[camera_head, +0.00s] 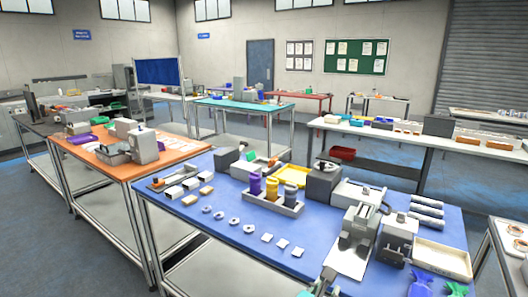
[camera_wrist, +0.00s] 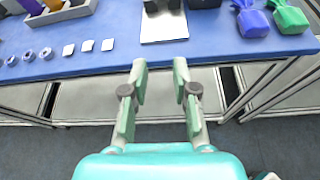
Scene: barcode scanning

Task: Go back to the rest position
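My gripper (camera_wrist: 159,66) shows in the wrist view with its two pale green fingers spread apart. Nothing is between them. It is in front of the near edge of the blue table (camera_wrist: 110,65), over the gap above the lower shelf and floor. A device with a flat metal plate (camera_wrist: 163,24) stands on the table straight beyond the fingertips, apart from them. In the head view the same plate (camera_head: 346,263) is at the table's near edge.
A purple bag (camera_wrist: 252,20) and a green bag (camera_wrist: 289,17) sit right of the plate. White squares (camera_wrist: 87,46) and rings (camera_wrist: 28,55) lie to the left. An orange table (camera_head: 125,168) stands left of the blue one. Floor (camera_wrist: 45,155) is open below my gripper.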

